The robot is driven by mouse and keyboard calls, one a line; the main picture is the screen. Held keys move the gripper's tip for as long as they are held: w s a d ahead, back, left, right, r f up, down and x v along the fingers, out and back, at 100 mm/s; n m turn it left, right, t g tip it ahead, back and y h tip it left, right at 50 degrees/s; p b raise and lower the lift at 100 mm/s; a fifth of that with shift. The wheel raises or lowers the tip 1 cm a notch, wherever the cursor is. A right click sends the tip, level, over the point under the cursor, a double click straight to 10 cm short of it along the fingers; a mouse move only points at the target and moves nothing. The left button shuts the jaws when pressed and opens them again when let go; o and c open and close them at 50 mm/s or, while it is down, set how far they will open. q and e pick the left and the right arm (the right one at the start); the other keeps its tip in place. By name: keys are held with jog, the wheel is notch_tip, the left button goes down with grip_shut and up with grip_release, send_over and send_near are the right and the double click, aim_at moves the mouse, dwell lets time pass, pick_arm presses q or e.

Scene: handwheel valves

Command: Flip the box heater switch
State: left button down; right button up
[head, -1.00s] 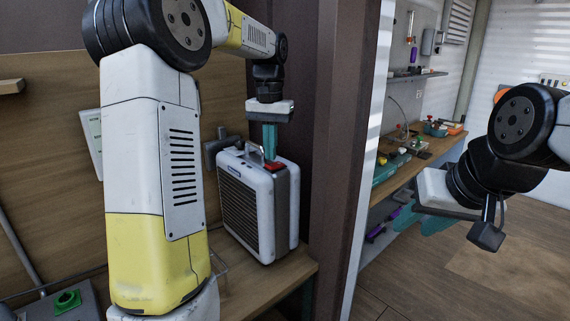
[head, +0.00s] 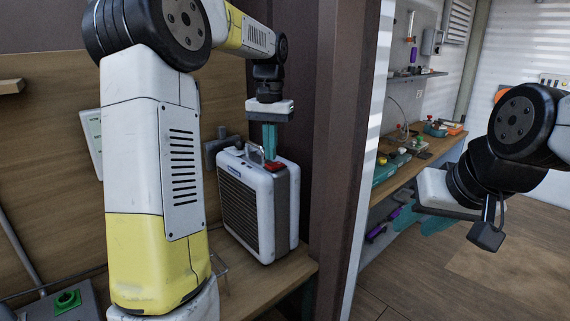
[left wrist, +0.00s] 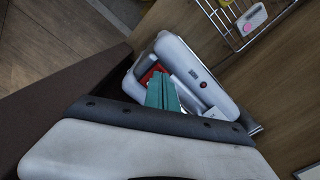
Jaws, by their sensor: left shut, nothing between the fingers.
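The box heater (head: 256,205) is a white box with a dark front grille and a top handle, upright on a wooden bench. Its red switch (head: 276,167) is on top near the right side; it also shows in the left wrist view (left wrist: 149,74). My left gripper (head: 269,158) points down with its teal fingers shut and empty. The fingertips are right at the red switch and partly cover it; I cannot tell whether they touch. The left wrist view shows the fingers (left wrist: 160,80) beside the switch. My right gripper (head: 432,222) hangs far right, away from the heater; its finger opening is unclear.
A dark brown post (head: 340,150) stands close to the right of the heater. A dark valve-like fitting (head: 220,146) is on the wall behind it. A wire rack (left wrist: 235,18) shows in the left wrist view. A workbench with tools (head: 425,155) is further back right.

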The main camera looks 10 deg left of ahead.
aim_at(271, 164)
pick_arm(q)
jog(key=shift+f, duration=1)
dwell(0.8)
jog(key=shift+r, duration=3.55)
